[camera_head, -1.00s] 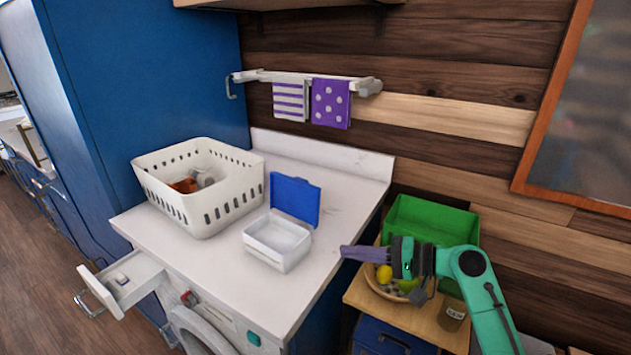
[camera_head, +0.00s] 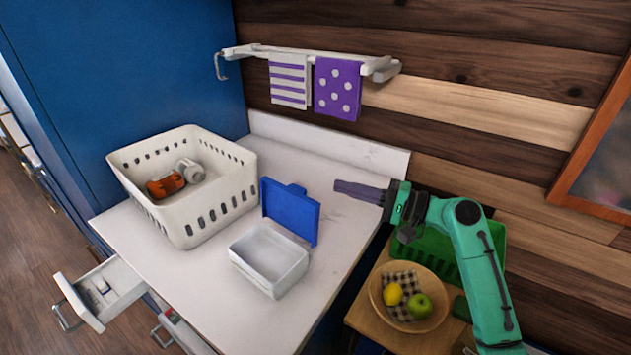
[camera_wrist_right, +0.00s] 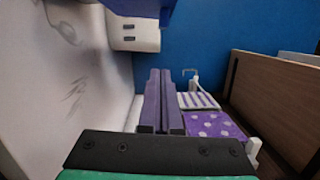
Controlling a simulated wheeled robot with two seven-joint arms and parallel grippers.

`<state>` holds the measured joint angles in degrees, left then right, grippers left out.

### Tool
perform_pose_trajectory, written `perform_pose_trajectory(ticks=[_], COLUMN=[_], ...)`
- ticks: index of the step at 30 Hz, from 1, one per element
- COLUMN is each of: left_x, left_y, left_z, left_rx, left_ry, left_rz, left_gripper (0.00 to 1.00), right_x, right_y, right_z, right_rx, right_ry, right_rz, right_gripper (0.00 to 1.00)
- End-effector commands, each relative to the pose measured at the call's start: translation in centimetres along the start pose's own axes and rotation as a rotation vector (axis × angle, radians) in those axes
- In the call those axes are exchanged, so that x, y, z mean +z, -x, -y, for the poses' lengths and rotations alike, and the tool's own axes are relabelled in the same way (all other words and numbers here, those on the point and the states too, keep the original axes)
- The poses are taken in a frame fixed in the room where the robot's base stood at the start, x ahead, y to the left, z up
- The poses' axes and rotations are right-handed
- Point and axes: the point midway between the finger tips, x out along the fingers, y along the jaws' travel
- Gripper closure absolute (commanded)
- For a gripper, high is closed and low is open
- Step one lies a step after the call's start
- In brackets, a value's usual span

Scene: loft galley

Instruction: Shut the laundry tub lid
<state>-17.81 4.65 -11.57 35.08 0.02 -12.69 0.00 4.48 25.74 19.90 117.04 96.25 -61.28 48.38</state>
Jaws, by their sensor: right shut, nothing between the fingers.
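The laundry tub (camera_head: 268,262) is a small white box on the counter. Its blue lid (camera_head: 290,210) stands open and upright at the tub's back edge. My right gripper (camera_head: 338,187) is shut and empty, with purple fingers pointing left. In the head view its tips show just right of the lid, with a gap between them. In the right wrist view the shut fingers (camera_wrist_right: 160,100) are in the middle, and the blue lid (camera_wrist_right: 138,7) shows at the top edge. My left gripper is not in view.
A white slotted basket (camera_head: 200,213) with bottles stands left of the tub. A rail (camera_head: 310,58) with two purple-and-white towels hangs on the wall. A fruit bowl (camera_head: 425,323) and green crate (camera_head: 436,258) sit at the right. A drawer (camera_head: 100,294) stands open at the lower left.

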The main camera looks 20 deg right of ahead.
Motion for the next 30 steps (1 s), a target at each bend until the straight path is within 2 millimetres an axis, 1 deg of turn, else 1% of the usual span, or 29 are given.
perform_pose_trajectory(ticks=[1, 4, 6, 7, 10, 12, 15, 21, 30], left_x=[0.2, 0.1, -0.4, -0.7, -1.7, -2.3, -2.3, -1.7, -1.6], left_y=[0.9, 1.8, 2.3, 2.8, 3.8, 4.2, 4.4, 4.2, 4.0], left_z=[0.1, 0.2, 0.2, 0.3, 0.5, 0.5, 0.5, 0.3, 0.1], left_rx=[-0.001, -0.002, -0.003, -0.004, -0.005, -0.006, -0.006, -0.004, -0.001], left_ry=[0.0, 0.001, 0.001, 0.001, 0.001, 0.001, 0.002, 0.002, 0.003], left_rz=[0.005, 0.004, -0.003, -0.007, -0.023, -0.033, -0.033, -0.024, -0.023], left_gripper=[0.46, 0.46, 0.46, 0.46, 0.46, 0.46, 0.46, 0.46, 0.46], right_x=[0.0, 0.0, 0.1, 0.5, 2.4, 3.2, 3.8, 3.9, 3.7], right_y=[-1.2, -3.4, -4.9, -5.2, -5.4, -5.6, -5.8, -5.8, -6.0], right_z=[0.6, 0.6, 0.6, 0.5, 0.5, 0.3, 0.1, -0.1, 0.1], right_rx=[-0.002, -0.003, -0.002, 0.0, 0.0, 0.001, 0.001, 0.0, 0.004], right_ry=[-0.001, -0.002, -0.001, -0.002, -0.003, -0.002, -0.001, 0.0, 0.018], right_rz=[0.001, 0.001, 0.002, 0.001, 0.0, 0.0, -0.001, -0.002, -0.001], right_gripper=[1.0, 1.0, 1.0, 1.0, 1.0, 1.0, 1.0, 1.0, 1.0])
